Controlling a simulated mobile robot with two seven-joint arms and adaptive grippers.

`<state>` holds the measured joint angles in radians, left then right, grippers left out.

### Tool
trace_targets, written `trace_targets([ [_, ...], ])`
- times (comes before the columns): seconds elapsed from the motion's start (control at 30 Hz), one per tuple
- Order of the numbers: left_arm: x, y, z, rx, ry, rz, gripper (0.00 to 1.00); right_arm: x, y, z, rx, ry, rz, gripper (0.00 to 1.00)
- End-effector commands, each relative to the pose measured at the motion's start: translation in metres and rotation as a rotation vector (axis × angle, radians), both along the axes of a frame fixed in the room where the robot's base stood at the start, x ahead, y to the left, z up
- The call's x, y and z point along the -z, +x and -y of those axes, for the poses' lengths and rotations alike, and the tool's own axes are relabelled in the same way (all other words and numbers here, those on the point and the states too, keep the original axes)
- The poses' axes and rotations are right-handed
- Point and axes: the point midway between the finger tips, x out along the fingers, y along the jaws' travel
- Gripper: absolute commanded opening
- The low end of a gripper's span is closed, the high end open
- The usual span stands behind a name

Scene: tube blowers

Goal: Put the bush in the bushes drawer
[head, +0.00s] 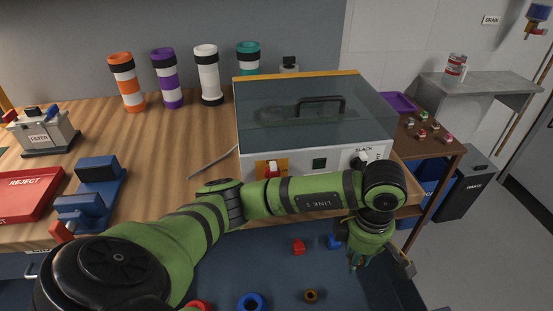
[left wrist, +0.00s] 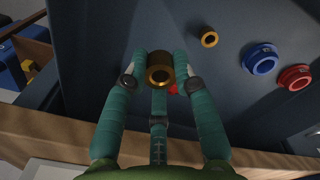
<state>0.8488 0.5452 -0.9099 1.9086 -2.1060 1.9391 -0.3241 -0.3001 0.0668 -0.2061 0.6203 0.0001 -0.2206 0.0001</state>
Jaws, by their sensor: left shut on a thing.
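The held bush cannot be made out in the head view. No drawer labelled for bushes can be read. A drawer front with a handle (head: 31,270) shows partly at the lower left, under the bench. My right gripper is not in view.
A smaller brass ring (head: 311,296), a blue ring (head: 251,302) and a red ring (left wrist: 294,78) lie on the dark blue surface (left wrist: 110,30). The wooden bench (head: 150,150) holds a glass-lidded machine (head: 300,125), a red reject tray (head: 22,196) and upright tubes. A grey waste bin (head: 468,190) stands right.

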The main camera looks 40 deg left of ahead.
Motion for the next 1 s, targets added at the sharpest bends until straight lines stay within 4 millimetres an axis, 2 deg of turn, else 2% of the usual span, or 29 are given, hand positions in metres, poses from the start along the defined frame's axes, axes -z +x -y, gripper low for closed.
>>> trace_targets([
  [0.03, 0.012, 0.000, 0.003, -0.077, -0.003, -0.006, 0.00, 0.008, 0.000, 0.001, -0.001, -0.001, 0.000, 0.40],
  [0.1, 0.019, 0.001, 0.005, -0.175, -0.002, -0.008, 0.00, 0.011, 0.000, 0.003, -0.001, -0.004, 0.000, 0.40],
  [0.3, 0.027, 0.002, 0.008, -0.314, 0.001, -0.012, 0.00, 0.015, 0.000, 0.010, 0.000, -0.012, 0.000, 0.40],
  [0.47, 0.030, 0.001, 0.008, -0.325, 0.001, -0.014, 0.00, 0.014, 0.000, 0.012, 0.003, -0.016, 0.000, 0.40],
  [0.73, 0.076, 0.000, 0.008, -0.323, 0.003, -0.017, 0.00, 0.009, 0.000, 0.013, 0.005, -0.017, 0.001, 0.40],
  [1.0, 0.100, 0.000, 0.008, -0.322, 0.002, -0.015, 0.00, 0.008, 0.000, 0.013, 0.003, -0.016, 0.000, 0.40],
])
